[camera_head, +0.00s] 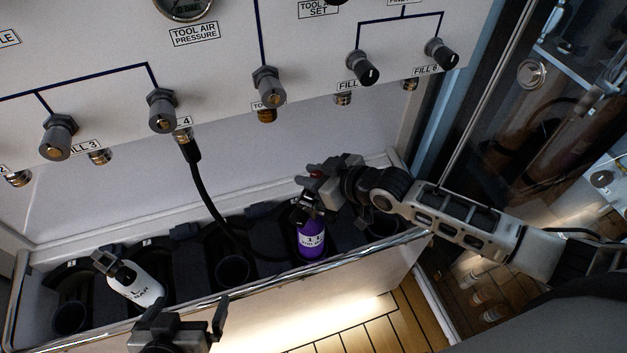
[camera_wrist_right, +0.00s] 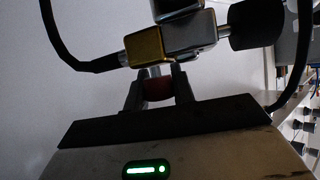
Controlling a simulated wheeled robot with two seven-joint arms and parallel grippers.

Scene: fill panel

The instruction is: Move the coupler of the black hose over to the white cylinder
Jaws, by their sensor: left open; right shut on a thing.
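The black hose (camera_head: 204,193) hangs from the FILL 4 outlet, dips into the trough and runs toward the purple cylinder (camera_head: 311,240). My right gripper (camera_head: 314,181) is at the top of that cylinder. In the right wrist view it (camera_wrist_right: 157,88) is shut on a dark red part of the hose's coupler (camera_wrist_right: 145,47), which has a brass-coloured block with the hose (camera_wrist_right: 85,60) at its left. Whether the coupler sits on the purple cylinder is hidden. The white cylinder (camera_head: 136,285) stands tilted in the trough at left. My left gripper (camera_head: 183,312) is open and empty, right of and nearer than it.
The trough (camera_head: 395,241) has several dark holders, including an empty one (camera_head: 233,270) between the cylinders. The panel above carries several valve knobs, among them the FILL 4 knob (camera_head: 162,108). A glass door (camera_head: 510,110) stands at right.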

